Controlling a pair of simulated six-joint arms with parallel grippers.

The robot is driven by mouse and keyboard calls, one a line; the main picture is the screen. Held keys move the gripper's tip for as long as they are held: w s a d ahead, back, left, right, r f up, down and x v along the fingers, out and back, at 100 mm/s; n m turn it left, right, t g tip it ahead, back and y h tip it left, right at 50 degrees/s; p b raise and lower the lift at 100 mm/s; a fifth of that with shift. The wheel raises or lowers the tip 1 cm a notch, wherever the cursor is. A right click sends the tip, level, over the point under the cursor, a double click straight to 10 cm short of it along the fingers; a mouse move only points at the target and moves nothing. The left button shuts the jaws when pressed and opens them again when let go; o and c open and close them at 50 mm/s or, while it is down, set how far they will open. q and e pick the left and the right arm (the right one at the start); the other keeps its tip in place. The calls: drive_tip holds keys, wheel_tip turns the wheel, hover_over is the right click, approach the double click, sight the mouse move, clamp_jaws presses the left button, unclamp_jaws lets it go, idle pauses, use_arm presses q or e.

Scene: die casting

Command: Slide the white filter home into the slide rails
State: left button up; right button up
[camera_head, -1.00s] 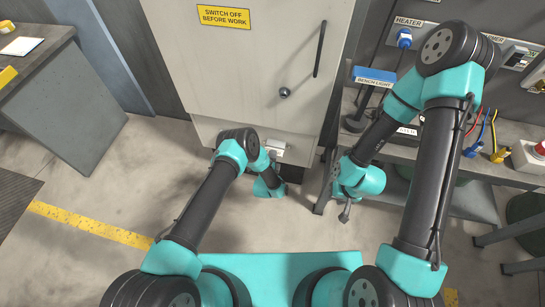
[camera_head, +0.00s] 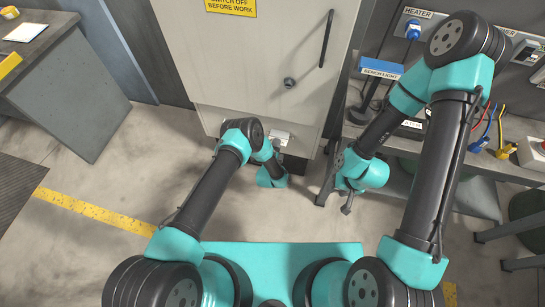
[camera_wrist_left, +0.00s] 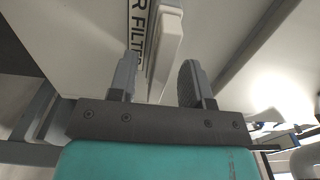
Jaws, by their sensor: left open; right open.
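In the left wrist view, a pale panel bears the lettering "R FILTER" (camera_wrist_left: 138,35). A white bar-like piece (camera_wrist_left: 168,38) stands out beside the lettering, apparently part of the white filter. My left gripper (camera_wrist_left: 158,82) is open. Its fingers lie on either side of the bar's lower end, with gaps showing, and it holds nothing. In the head view, a small white piece (camera_head: 277,136) shows low on the cabinet front, beside my left wrist. The left fingertips and the slide rails are hidden there. My right gripper (camera_head: 346,208) hangs open and empty right of the cabinet.
The grey cabinet (camera_head: 260,60) has a closed door with a long handle and a knob. A bench (camera_head: 465,160) with a bench light (camera_head: 378,70), plugs and cables stands at the right. A table (camera_head: 70,90) stands at the left. The floor between is clear.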

use_arm(q)
drive_tip(key=v, duration=1.7)
idle(0.6)
drive_tip(key=w+a+r+n+g, duration=0.2)
drive_tip(key=a+r+n+g, duration=0.55)
drive_tip(key=a+n, duration=0.3)
drive_tip(key=s+a+r+n+g, duration=0.4)
drive_tip(key=s+r+n, duration=0.2)
drive_tip(key=s, duration=0.1)
drive_tip(key=s+a+r+n+g, duration=0.5)
drive_tip(key=s+n, duration=0.1)
drive_tip(key=s, duration=0.2)
drive_tip(key=shift+s+r+y, duration=0.3)
drive_tip(key=shift+r, duration=0.1)
